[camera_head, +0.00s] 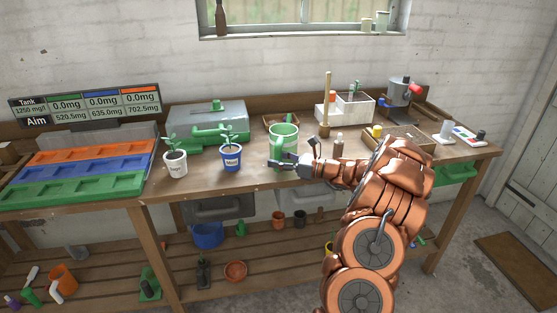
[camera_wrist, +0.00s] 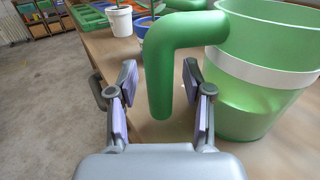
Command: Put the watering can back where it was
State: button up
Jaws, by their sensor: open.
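The green watering can (camera_head: 285,138) with a white band stands upright on the workbench (camera_head: 330,172), near its middle. In the wrist view its body (camera_wrist: 262,105) fills the right side, and its bent green handle (camera_wrist: 163,70) hangs down between my fingers. My gripper (camera_head: 288,163) is at the can's near side in the head view. In the wrist view my gripper (camera_wrist: 160,88) is open, with one finger on each side of the handle. Gaps show beside the handle, so the fingers are not closed on it.
A blue pot (camera_head: 231,158) and a white pot (camera_head: 175,164), both with plants, stand left of the can. A grey toolbox (camera_head: 228,113) is behind them. A small brown bottle (camera_head: 338,146) and a wooden tray (camera_head: 397,138) are to the right.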

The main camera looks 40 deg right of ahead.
jog(key=shift+r, duration=0.2)
jog(key=shift+s+d, duration=0.2)
jog(key=shift+s, duration=0.05)
jog(key=b+v, duration=0.2)
jog(key=v, duration=0.9)
jog(key=shift+s, duration=0.2)
